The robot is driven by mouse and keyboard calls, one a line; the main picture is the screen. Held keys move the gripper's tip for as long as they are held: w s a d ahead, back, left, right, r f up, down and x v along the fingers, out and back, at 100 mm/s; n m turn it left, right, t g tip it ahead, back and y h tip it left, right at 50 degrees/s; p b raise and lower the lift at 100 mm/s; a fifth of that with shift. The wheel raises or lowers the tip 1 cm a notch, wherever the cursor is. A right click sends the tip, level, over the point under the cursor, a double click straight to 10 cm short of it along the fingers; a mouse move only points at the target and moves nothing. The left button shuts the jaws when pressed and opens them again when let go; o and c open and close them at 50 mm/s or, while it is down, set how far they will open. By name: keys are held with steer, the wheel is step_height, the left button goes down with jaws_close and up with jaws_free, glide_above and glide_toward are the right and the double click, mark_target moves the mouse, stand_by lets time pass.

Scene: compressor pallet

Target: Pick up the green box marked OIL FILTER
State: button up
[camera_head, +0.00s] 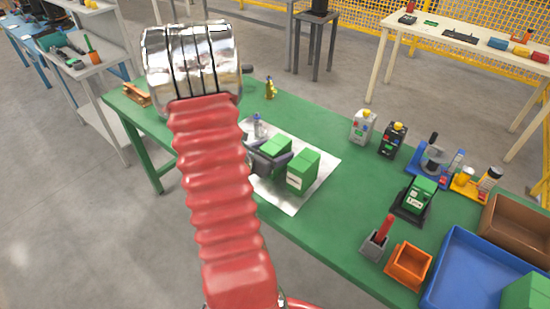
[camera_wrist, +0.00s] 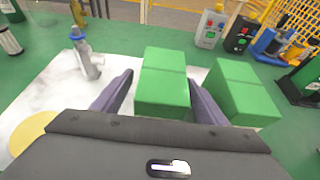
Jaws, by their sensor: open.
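Two green boxes stand on the white sheet (camera_head: 320,165) on the green table. One green box (camera_head: 276,146) is between the spread fingers of my gripper (camera_head: 268,160); the wrist view shows this box (camera_wrist: 163,88) with a finger on each side. My gripper (camera_wrist: 160,80) is open, and I cannot tell whether either finger touches the box. The other green box (camera_head: 303,172) stands just right of the right finger, with a pale label on its front; it also shows in the wrist view (camera_wrist: 240,92). I cannot read OIL FILTER on either box.
A small grey fitting (camera_wrist: 86,58) stands on the sheet left of my gripper. A green item on a black base (camera_head: 414,200), an orange bin (camera_head: 408,266) and a blue tray (camera_head: 452,262) are further right.

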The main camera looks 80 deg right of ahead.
steer(key=shift+c, duration=0.3)
steer(key=c, duration=1.3)
steer(key=shift+r, duration=0.1)
steer(key=shift+r, duration=4.95)
